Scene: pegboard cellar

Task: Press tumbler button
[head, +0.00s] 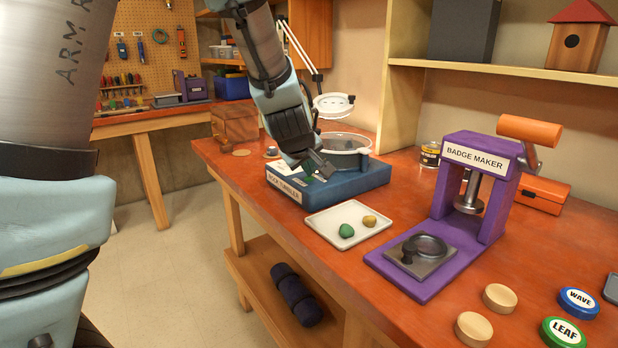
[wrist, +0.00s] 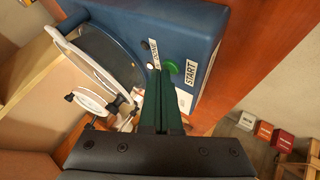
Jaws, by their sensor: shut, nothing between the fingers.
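The rock tumbler (head: 345,182) is a blue base with a clear round drum, standing on the orange-red bench. In the wrist view its blue housing (wrist: 190,30) fills the top. A green button (wrist: 172,66) sits beside a START label (wrist: 190,73). A small pale round spot (wrist: 151,66) lies to its left. My gripper (head: 325,172) is shut and empty over the tumbler's front part. In the wrist view the closed fingertips (wrist: 158,74) are just left of the green button. I cannot tell whether they touch the housing. In the head view my gripper hides the button.
A white tray (head: 318,226) with a green and a yellow stone lies in front of the tumbler. A purple badge maker (head: 468,185) stands to the right. A magnifier lamp (head: 333,104) is close behind my gripper. Wooden discs and badges lie at the bench's right.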

